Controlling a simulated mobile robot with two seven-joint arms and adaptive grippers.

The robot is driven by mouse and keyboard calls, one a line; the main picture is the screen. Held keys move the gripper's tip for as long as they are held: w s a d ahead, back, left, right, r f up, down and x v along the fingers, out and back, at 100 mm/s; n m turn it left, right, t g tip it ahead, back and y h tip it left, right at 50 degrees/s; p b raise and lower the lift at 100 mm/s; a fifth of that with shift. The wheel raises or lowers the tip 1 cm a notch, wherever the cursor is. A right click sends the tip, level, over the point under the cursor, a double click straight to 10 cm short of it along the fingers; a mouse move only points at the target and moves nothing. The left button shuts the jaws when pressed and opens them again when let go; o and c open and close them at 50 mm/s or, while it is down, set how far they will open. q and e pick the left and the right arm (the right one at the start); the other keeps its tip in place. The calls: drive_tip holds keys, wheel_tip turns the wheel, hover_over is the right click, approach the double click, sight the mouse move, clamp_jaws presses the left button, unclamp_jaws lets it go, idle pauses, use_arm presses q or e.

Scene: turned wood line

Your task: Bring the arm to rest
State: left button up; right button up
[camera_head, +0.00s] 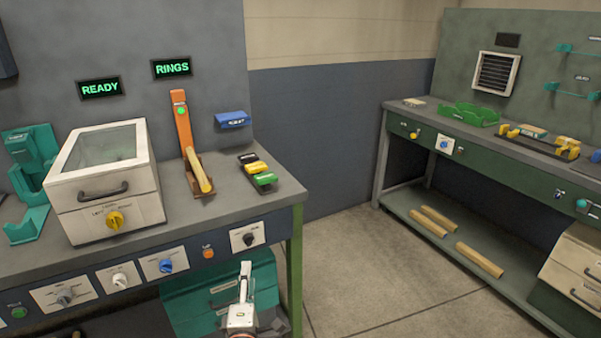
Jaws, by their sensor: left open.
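My left gripper (245,270) shows at the bottom of the head view, in front of the left workbench and below its front panel. It is white and grey, its fingers point up, and it is open with nothing seen between the fingers. It looks clear of the bench top. A teal bin (190,310) under the bench is behind it, and I cannot tell the gap between them. My right gripper is not in view.
The left bench (215,205) carries a white glass-lidded box (105,185), an orange stand holding a wooden rod (198,172), and a tray of coloured blocks (258,173). Knobs line its front panel. A second bench (480,148) stands at right, with wood pieces (478,260) on its shelf. Floor between is clear.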

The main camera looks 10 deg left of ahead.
use_arm(q)
drive_tip(key=s+f+m+g+h, duration=0.1)
drive_tip(key=s+f+m+h, duration=0.1)
drive_tip(key=s+f+m, duration=0.2)
drive_tip(key=s+d+f+m+g+h, duration=0.1)
drive_tip(key=s+f+m+g+h, duration=0.1)
drive_tip(key=s+m, duration=0.7)
drive_tip(key=s+d+f+m+g+h, duration=0.1)
drive_tip(key=s+f+m, duration=0.4)
drive_tip(key=s, duration=0.5)
drive_tip(key=shift+s+d+f+m+g+h+p, duration=0.15)
drive_tip(key=shift+s+f+m+g+h+p, duration=0.15)
drive_tip(key=shift+m+g+h, duration=0.7)
drive_tip(key=s+m, duration=0.1)
drive_tip(key=s, duration=0.1)
drive_tip(key=s+a+f+m+g, duration=0.1)
drive_tip(key=s+m, duration=0.1)
drive_tip(key=s+a+f+m+y, duration=0.1)
drive_tip(key=s, duration=0.2)
drive_tip(key=shift+s+f+m+g, duration=0.1)
drive_tip(key=shift+f+m+g, duration=0.2)
drive_tip(key=shift+m, duration=0.1)
drive_tip(key=shift+c, duration=0.4)
